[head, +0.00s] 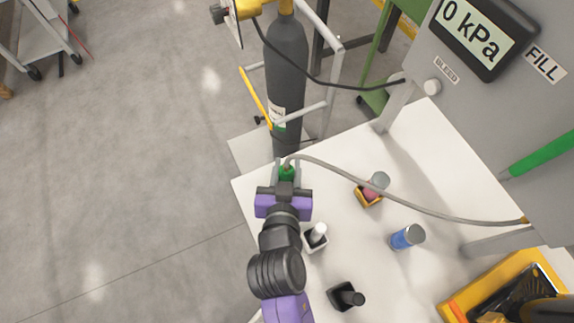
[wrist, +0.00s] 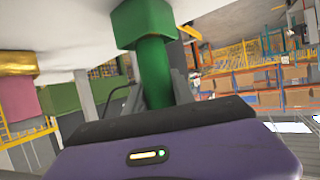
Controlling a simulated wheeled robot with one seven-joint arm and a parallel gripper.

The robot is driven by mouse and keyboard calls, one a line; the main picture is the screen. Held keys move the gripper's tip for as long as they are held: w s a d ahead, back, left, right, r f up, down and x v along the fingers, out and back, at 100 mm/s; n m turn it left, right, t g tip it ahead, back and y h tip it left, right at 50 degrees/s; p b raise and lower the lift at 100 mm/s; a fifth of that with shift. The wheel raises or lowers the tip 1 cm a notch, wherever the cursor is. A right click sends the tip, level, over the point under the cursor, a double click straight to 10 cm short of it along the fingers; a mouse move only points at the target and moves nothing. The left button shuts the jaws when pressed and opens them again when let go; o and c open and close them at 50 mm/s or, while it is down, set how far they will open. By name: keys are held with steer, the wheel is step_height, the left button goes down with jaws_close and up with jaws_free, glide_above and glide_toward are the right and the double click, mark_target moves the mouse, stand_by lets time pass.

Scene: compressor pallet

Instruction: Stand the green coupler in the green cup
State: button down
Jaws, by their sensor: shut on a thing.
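My gripper (head: 287,173) is at the near-left edge of the white table, shut on the green coupler (head: 287,172). The coupler also shows in the wrist view (wrist: 156,75) as a green cylinder between the fingers. The wrist view is upside down, with the table at the top. There the green cup (wrist: 142,22), a blocky green holder, is at the table-side end of the coupler, and that end appears to be in the cup. How deep it sits cannot be told. In the head view the cup cannot be told apart from the coupler.
A yellow cup (head: 367,198) with a pink piece, a white cup (head: 315,241), a black cup (head: 341,296) and a blue cylinder (head: 402,239) stand on the table (head: 420,150). A grey hose (head: 400,196) arcs across it. A dark gas cylinder (head: 286,70) stands behind my gripper.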

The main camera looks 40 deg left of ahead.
steer(key=c, duration=1)
jaws_free()
steer(key=v, duration=0.7)
steer(key=shift+s+d+r, duration=0.2)
steer(key=shift+s+d, duration=0.05)
steer(key=shift+s, duration=0.05)
steer(key=shift+s, duration=0.1)
